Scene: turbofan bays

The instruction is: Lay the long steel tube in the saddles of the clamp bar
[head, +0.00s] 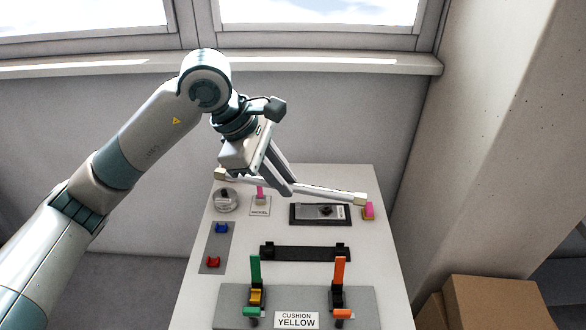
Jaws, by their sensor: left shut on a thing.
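My left gripper (284,187) is shut on the long steel tube (322,191) near its middle and holds it above the far part of the table. The tube is pale with blocky cream ends, and its right end sits lower in the picture than its left. A grey plate (232,300) at the near side carries two clamps: one with a green upright lever (255,271), one with an orange upright lever (339,270). A yellow piece (256,297) shows at the green clamp; the orange clamp's seat looks black. My right gripper is out of view.
A black bar (305,254) with two raised end blocks lies behind the plate. A sign (296,320) reads "CUSHION YELLOW". Blue (221,228) and red (213,262) pieces sit on a grey strip. A black tray (320,213), round grey item (226,201) and pink pieces (368,210) stand farther back.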

